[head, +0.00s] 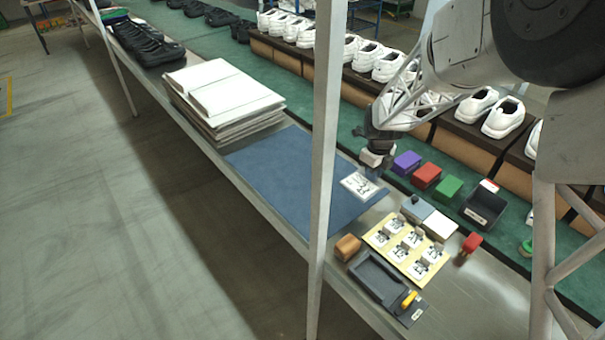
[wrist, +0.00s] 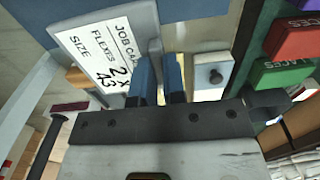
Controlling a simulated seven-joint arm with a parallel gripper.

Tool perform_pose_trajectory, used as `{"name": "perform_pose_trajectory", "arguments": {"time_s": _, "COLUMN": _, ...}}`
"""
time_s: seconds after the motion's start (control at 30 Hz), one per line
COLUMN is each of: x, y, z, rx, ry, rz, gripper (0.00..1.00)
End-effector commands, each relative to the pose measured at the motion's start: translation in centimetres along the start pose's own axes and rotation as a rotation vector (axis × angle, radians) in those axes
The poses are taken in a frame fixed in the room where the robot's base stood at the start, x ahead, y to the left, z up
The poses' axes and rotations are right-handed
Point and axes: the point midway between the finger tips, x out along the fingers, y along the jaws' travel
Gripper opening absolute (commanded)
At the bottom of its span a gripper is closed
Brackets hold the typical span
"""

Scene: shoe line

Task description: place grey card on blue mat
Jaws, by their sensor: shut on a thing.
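The grey card (wrist: 148,18) bears a white printed label reading "JOB CARD, FLEXES, SIZE 43" in the wrist view. In the head view its white face (head: 362,186) shows over the right end of the blue mat (head: 275,165). My gripper (wrist: 160,95) has its two blue fingers close together at the card's edge, shut on it. In the head view my gripper (head: 374,170) is just above the card's far edge. I cannot tell whether the card touches the mat. The grip itself is partly hidden.
A stack of white boards (head: 225,95) stands at the mat's left end. Purple (head: 407,163), red (head: 426,176) and green (head: 447,187) boxes and a black bin (head: 484,208) stand right of my gripper. A yellow board (head: 408,246) and a dark tray (head: 380,281) lie nearer. The mat's middle is clear.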

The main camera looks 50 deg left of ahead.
Motion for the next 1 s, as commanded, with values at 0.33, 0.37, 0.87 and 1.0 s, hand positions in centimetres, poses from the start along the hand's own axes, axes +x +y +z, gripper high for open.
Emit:
{"name": "perform_pose_trajectory", "arguments": {"time_s": 0.33, "x": 0.0, "y": 6.1, "z": 6.3, "rx": -0.007, "ry": 0.0, "rz": 0.0, "gripper": 0.0}}
{"name": "perform_pose_trajectory", "arguments": {"time_s": 0.37, "x": 0.0, "y": 6.5, "z": 6.7, "rx": -0.006, "ry": 0.0, "rz": 0.0, "gripper": 0.0}}
{"name": "perform_pose_trajectory", "arguments": {"time_s": 0.87, "x": 4.7, "y": 8.1, "z": 8.1, "rx": -0.004, "ry": 0.002, "rz": 0.001, "gripper": 0.0}}
{"name": "perform_pose_trajectory", "arguments": {"time_s": 1.0, "x": 5.1, "y": 8.1, "z": 8.1, "rx": -0.004, "ry": 0.0, "rz": 0.0, "gripper": 0.0}}
